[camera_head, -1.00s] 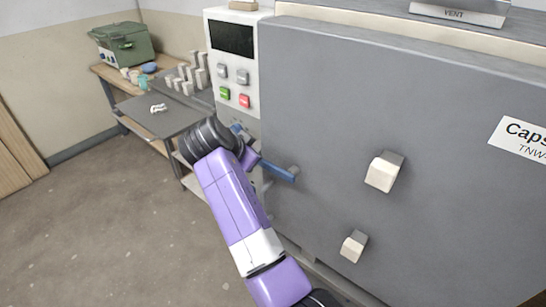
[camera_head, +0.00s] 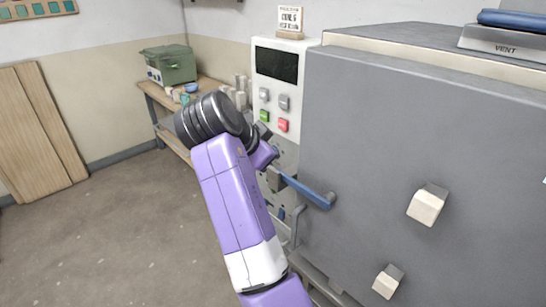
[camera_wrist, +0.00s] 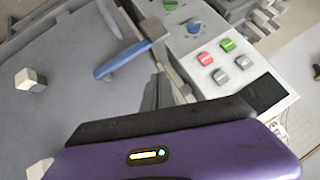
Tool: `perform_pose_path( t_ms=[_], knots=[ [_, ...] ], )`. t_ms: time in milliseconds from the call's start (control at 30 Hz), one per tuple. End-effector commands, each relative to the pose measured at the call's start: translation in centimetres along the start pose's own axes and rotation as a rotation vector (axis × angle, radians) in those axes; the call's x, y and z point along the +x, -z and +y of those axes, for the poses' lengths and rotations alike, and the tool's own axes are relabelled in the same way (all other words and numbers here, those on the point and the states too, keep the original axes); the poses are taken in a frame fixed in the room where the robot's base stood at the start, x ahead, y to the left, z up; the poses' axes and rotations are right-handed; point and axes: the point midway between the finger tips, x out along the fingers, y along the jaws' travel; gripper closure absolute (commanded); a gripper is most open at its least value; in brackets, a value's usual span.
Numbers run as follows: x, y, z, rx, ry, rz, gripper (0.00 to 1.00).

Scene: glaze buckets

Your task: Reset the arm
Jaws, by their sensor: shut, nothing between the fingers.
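My purple arm reaches up through the middle of the head view and ends in a black ribbed wrist. My gripper (camera_head: 264,154) is a small purple part beside it, partly hidden by the wrist. It is shut and empty, in front of the control panel side of the grey kiln (camera_head: 375,150). The blue door handle (camera_head: 308,190) is just right of and below it in the head view. In the wrist view the purple hand with its black edge (camera_wrist: 165,122) fills the bottom, and the blue handle (camera_wrist: 122,60) shows beyond it, clear of the hand.
The white control panel (camera_head: 277,95) has a dark screen and several buttons. Two pale blocks (camera_head: 427,205) stick out of the kiln door. A wooden table (camera_head: 210,85) at the back holds a green box (camera_head: 168,66). Open floor (camera_head: 130,240) lies to the left.

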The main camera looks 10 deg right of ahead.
Motion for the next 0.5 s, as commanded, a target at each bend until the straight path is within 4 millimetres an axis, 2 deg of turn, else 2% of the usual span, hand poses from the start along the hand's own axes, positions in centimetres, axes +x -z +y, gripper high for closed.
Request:
perform_pose_path(
  t_ms=[300,367,500],
  knots=[
    [0.0,0.1,-0.2,-0.023,0.006,0.003,1.0],
    [0.0,0.3,-1.0,-0.06,0.039,0.015,1.0],
    [-1.2,1.6,-4.5,-0.151,0.193,0.058,1.0]
  ],
)
